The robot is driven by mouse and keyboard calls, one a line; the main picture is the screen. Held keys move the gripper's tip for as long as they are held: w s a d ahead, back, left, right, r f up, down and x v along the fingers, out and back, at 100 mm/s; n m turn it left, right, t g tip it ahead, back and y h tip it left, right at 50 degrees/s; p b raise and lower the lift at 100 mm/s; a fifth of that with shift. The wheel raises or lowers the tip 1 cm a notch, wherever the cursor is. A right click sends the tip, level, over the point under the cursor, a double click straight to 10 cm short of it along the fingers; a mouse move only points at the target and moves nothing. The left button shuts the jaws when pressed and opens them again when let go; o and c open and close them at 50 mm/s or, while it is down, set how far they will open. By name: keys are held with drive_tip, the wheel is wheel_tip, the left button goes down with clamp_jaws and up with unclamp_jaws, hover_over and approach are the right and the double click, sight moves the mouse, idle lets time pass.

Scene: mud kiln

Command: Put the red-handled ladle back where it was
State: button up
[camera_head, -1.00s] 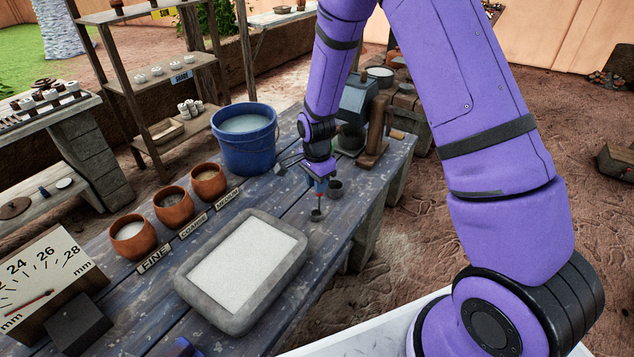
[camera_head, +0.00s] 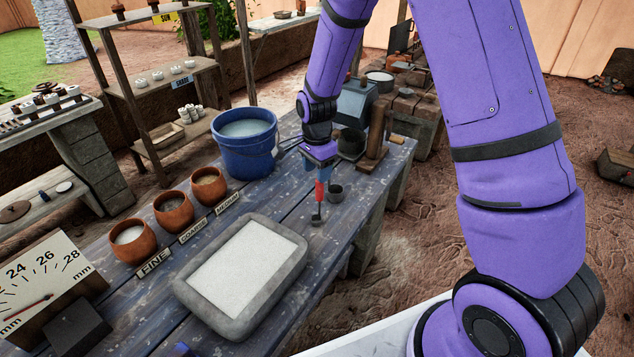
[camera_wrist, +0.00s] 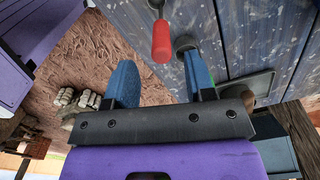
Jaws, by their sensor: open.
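My gripper (camera_head: 318,170) is above the handle, pointing down. In the wrist view my gripper (camera_wrist: 160,78) has its two blue fingers wide apart with nothing between them. A small dark cup (camera_head: 335,192) stands just right of the ladle.
A blue bucket (camera_head: 245,142) stands left of my gripper. A stone tray of white material (camera_head: 287,240) lies in front, with several clay pots (camera_head: 173,210) to its left.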

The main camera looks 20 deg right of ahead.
wheel_tip(320, 180, up, 6)
drive_tip(key=s+d+r+n+t, duration=0.15)
drive_tip(key=s+r+n, duration=0.35)
drive_tip(key=r, duration=0.5)
drive_tip(key=s+d+r+n+t, duration=0.1)
drive_tip(key=s+d+r+n, duration=0.1)
drive_tip(key=s+r, duration=0.65)
drive_tip(key=s+d+r+n+t, duration=0.1)
drive_tip(key=s+r+n, duration=0.2)
drive_tip(key=s, duration=0.5)
drive_tip(key=s+d+r+n+t, duration=0.1)
drive_tip(key=s+r+n, duration=0.3)
drive_tip(key=s, duration=0.4)
drive_tip(key=shift+s+d+t, duration=0.25)
drive_tip(key=shift+d+t, duration=0.1)
drive_tip(key=shift+d, duration=0.1)
